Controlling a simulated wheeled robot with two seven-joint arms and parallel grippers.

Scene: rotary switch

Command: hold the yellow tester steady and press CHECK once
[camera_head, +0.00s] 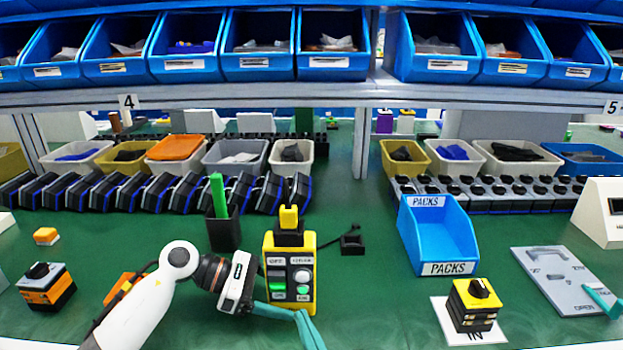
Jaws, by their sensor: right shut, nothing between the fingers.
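The yellow tester (308,259) stands upright left of the picture's middle, with a black and yellow piece (289,218) on top. Its face has dark labels, a white round knob (301,276) and green parts; the lettering is too small to read surely. My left gripper (297,317) comes in from the left, with a teal finger across the tester's lower front. My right gripper (602,301) shows only as shut teal fingertips at the right edge, over a grey panel, away from the tester.
A blue PACKS bin (440,241) stands right of the tester. A yellow-black switch (474,304) sits on a white card. A black cup (223,231) holds a green stick behind my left wrist. The grey panel (549,265) lies at right. Green table between tester and bin is mostly clear.

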